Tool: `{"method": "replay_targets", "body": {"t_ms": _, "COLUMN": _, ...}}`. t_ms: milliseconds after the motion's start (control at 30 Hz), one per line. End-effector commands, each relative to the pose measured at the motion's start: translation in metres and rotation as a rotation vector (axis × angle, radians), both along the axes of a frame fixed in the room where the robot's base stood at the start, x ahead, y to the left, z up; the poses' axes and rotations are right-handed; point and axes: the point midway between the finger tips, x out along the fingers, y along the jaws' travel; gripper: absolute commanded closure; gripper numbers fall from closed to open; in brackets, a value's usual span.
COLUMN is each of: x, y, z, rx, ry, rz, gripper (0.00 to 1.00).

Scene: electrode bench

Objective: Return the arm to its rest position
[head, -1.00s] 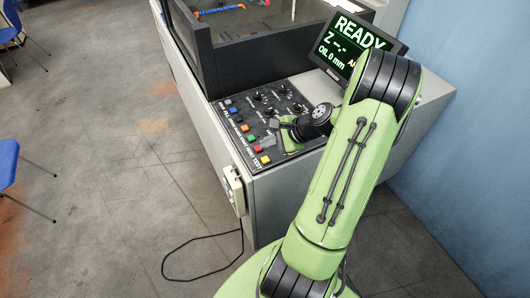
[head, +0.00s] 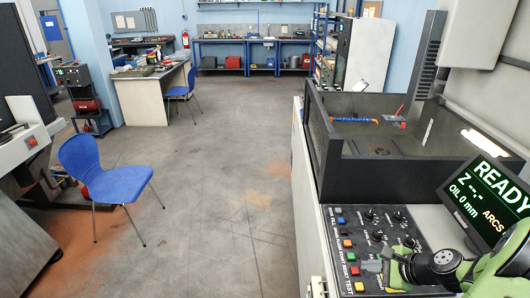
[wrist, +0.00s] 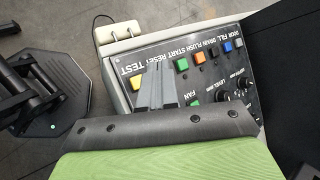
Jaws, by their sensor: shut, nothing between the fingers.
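My gripper (head: 373,266) is at the lower right of the head view, over the lower part of the black control panel (head: 345,222). The rest of my green arm runs off the lower right corner. In the wrist view, my gripper's grey fingers (wrist: 158,72) are together with nothing between them. They overlap the panel's lettered row, near the yellow TEST button (wrist: 136,84) and the green button (wrist: 167,69). I cannot tell the gap between fingertips and panel.
A dark-walled tank (head: 400,140) stands behind the panel, and a screen (head: 487,205) reading READY stands at its right. A blue chair (head: 105,180) is at the left. The floor (head: 225,215) between is mostly clear. A pale box (wrist: 117,33) hangs beside the panel.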

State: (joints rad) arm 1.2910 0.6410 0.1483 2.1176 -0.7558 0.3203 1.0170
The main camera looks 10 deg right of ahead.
Motion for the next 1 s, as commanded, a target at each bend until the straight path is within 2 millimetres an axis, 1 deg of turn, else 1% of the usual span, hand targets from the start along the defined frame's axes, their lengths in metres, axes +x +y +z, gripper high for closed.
{"method": "replay_targets", "body": {"t_ms": 67, "x": 0.004, "y": 0.011, "z": 0.007, "rx": -0.046, "ry": 0.011, "rz": 0.058, "gripper": 1.00}}
{"method": "replay_targets", "body": {"t_ms": 133, "x": 0.008, "y": 0.034, "z": 0.023, "rx": -0.153, "ry": 0.033, "rz": 0.190, "gripper": 1.00}}
{"method": "replay_targets", "body": {"t_ms": 167, "x": 0.010, "y": 0.048, "z": 0.032, "rx": -0.216, "ry": 0.045, "rz": 0.269, "gripper": 1.00}}
{"method": "replay_targets", "body": {"t_ms": 200, "x": 0.010, "y": 0.069, "z": 0.046, "rx": -0.311, "ry": 0.058, "rz": 0.385, "gripper": 1.00}}
{"method": "replay_targets", "body": {"t_ms": 267, "x": 0.005, "y": 0.100, "z": 0.067, "rx": -0.457, "ry": 0.072, "rz": 0.559, "gripper": 1.00}}
{"method": "replay_targets", "body": {"t_ms": 300, "x": -0.002, "y": 0.119, "z": 0.080, "rx": -0.549, "ry": 0.078, "rz": 0.668, "gripper": 1.00}}
{"method": "replay_targets", "body": {"t_ms": 367, "x": -0.014, "y": 0.146, "z": 0.100, "rx": -0.683, "ry": 0.075, "rz": 0.823, "gripper": 1.00}}
{"method": "replay_targets", "body": {"t_ms": 400, "x": -0.025, "y": 0.162, "z": 0.113, "rx": -0.770, "ry": 0.068, "rz": 0.920, "gripper": 1.00}}
{"method": "replay_targets", "body": {"t_ms": 467, "x": -0.044, "y": 0.185, "z": 0.131, "rx": -0.894, "ry": 0.046, "rz": 1.057, "gripper": 1.00}}
{"method": "replay_targets", "body": {"t_ms": 500, "x": -0.058, "y": 0.198, "z": 0.141, "rx": -0.974, "ry": 0.025, "rz": 1.142, "gripper": 1.00}}
{"method": "replay_targets", "body": {"t_ms": 533, "x": -0.070, "y": 0.206, "z": 0.148, "rx": -1.029, "ry": 0.008, "rz": 1.200, "gripper": 1.00}}
{"method": "replay_targets", "body": {"t_ms": 600, "x": -0.096, "y": 0.221, "z": 0.161, "rx": -1.144, "ry": -0.041, "rz": 1.323, "gripper": 1.00}}
{"method": "replay_targets", "body": {"t_ms": 700, "x": -0.127, "y": 0.231, "z": 0.170, "rx": -1.255, "ry": -0.105, "rz": 1.444, "gripper": 1.00}}
{"method": "replay_targets", "body": {"t_ms": 733, "x": -0.133, "y": 0.232, "z": 0.171, "rx": -1.277, "ry": -0.120, "rz": 1.470, "gripper": 1.00}}
{"method": "replay_targets", "body": {"t_ms": 833, "x": -0.145, "y": 0.233, "z": 0.173, "rx": -1.317, "ry": -0.150, "rz": 1.516, "gripper": 1.00}}
{"method": "replay_targets", "body": {"t_ms": 1000, "x": -0.147, "y": 0.233, "z": 0.173, "rx": -1.323, "ry": -0.152, "rz": 1.524, "gripper": 1.00}}
